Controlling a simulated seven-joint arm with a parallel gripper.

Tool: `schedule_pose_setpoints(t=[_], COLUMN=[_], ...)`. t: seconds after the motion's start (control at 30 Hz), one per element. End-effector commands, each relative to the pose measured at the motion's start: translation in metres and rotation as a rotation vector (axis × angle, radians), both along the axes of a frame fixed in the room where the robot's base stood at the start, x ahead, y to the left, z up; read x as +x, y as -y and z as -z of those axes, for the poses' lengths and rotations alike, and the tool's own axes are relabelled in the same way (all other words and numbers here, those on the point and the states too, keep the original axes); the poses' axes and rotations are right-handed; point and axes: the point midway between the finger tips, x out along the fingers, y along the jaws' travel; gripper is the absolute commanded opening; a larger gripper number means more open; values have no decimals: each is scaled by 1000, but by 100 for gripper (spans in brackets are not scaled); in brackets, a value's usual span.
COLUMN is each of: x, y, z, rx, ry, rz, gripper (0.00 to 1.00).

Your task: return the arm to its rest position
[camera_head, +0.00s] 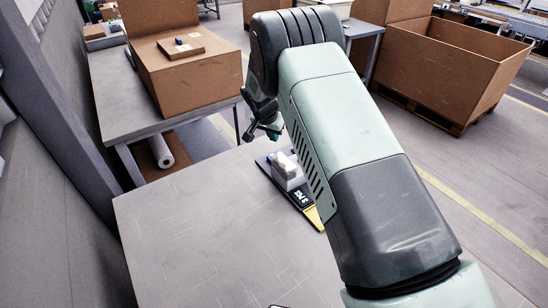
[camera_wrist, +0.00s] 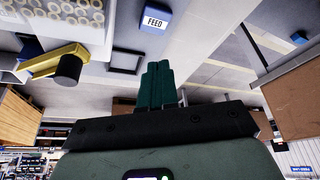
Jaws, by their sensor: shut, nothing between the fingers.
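My arm reaches across the grey table (camera_head: 200,235) in the head view and hides part of it. My gripper (camera_wrist: 158,68) shows in the wrist view as two dark green fingers pressed together, with nothing between them. In the head view, parts of its end show beyond the bend of the arm, above the far edge of the table; the fingertips are not clear there.
A black board (camera_head: 301,196) with a pale block (camera_head: 288,172) and yellow end lies partly behind my arm. The wrist view shows a blue FEED block (camera_wrist: 155,18), a black square frame (camera_wrist: 125,70) and a yellow arm-like piece (camera_wrist: 52,60). The table's left part is clear.

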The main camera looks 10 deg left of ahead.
Motion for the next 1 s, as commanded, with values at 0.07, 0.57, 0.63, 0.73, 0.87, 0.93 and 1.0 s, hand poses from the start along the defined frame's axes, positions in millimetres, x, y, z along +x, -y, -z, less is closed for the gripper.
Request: schedule_pose_setpoints(t=[0.07, 0.57, 0.63, 0.73, 0.87, 0.93, 1.0], x=[0, 0, 0, 0, 0, 0, 0], y=[0, 0, 0, 0, 0, 0, 0], z=[0, -48, -54, -60, -60, -60, -60], rx=[0, 1, 1, 0, 0, 1, 0], ry=[0, 2, 1, 0, -1, -1, 0], rz=[0, 1, 1, 1, 1, 1, 0], gripper=[0, 0, 0, 0, 0, 0, 0])
